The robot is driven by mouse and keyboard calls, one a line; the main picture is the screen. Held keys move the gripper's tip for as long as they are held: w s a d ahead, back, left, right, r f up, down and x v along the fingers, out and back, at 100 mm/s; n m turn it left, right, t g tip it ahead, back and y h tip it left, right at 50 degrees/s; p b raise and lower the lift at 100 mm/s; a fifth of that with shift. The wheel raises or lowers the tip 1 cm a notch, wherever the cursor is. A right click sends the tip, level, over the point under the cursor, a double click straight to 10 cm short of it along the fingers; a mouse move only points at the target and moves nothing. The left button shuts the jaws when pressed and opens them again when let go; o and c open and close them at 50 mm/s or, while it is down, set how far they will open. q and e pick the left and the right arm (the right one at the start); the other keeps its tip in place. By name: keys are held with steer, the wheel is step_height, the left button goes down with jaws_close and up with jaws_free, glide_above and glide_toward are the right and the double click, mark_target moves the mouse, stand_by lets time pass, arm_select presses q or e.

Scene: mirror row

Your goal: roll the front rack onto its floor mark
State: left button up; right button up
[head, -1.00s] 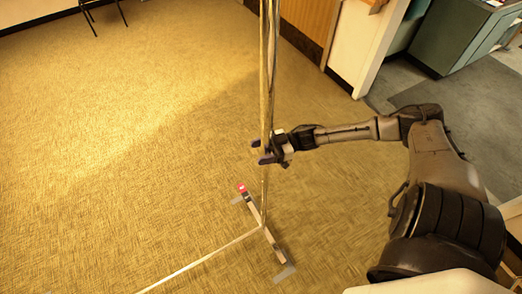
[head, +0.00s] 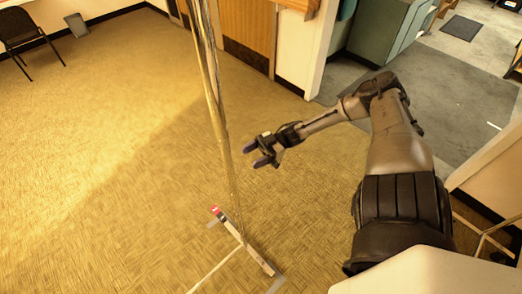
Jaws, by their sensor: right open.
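The rack's tall upright post (head: 222,125) stands left of centre, leaning in the picture, with its top out of frame. Its foot bar (head: 258,262) lies low on the carpet and has a red end (head: 215,210). A thin bottom rail runs from the foot toward the lower left, out of frame. Grey floor mark pieces (head: 278,284) show beside both ends of the foot. My right gripper (head: 255,155) is open and empty, to the right of the post with a visible gap. My left gripper is out of view.
The carpet (head: 110,160) is clear to the left. A wooden door (head: 248,35), a white wall end and a green cabinet (head: 392,35) stand at the back. Another frame stands at lower right.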

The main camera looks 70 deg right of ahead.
steer(key=shift+v, duration=1.55)
